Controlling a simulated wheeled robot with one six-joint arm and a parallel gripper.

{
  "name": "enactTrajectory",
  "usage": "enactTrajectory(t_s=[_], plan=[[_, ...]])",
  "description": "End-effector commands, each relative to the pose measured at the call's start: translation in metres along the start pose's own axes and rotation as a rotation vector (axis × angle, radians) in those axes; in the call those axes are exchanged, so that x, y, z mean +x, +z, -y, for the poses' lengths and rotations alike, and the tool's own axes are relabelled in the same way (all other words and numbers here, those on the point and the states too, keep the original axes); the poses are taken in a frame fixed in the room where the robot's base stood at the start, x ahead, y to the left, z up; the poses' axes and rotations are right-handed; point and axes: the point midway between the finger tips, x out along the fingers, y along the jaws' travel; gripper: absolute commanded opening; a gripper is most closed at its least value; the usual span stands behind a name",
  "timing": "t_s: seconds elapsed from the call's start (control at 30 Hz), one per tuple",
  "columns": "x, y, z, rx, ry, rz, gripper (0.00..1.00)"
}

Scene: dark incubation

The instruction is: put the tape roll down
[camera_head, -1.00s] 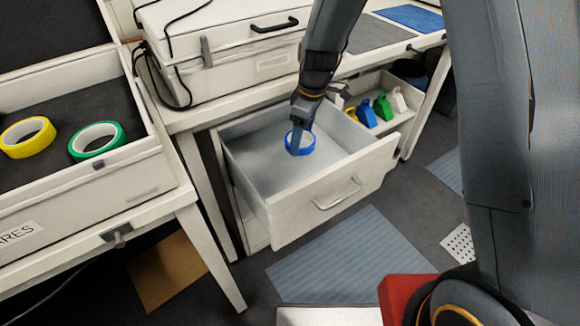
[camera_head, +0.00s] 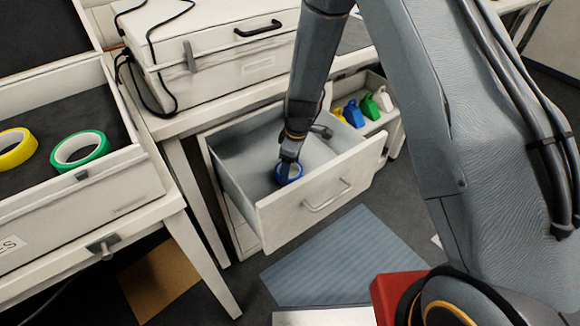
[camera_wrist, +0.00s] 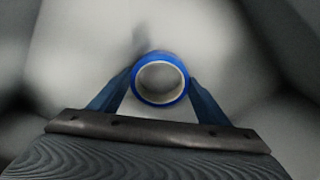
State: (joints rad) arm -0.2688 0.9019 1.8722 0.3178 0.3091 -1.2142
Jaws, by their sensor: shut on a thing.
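A blue tape roll (camera_head: 289,172) is inside the open white drawer (camera_head: 318,201) under the bench, in the head view. My gripper (camera_head: 287,163) reaches down into the drawer from above and is shut on the roll. In the wrist view the blue roll (camera_wrist: 160,79) sits between the two blue fingers (camera_wrist: 160,88), which touch its left and right sides. The pale drawer floor shows behind it. I cannot tell whether the roll touches the floor.
A yellow tape roll (camera_head: 14,148) and a green tape roll (camera_head: 80,150) lie in a tray at the left. A white case (camera_head: 220,60) stands on the bench. Several coloured items, one green (camera_head: 369,107), stand in a compartment right of the drawer.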

Motion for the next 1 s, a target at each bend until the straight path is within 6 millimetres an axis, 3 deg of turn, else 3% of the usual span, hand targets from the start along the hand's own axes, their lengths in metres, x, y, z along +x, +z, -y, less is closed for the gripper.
enactTrajectory(t_s=[0.37,0.4,0.5,0.83,1.0], plan=[[0.005,0.000,-0.001,0.000,0.000,-0.001,0.48],[0.004,0.000,0.000,0.000,0.000,-0.001,0.77],[0.003,0.000,0.000,0.000,0.000,-0.001,0.89],[0.001,0.000,0.000,0.000,0.001,-0.001,0.89],[-0.016,-0.001,-0.001,-0.001,0.002,-0.003,0.89]])
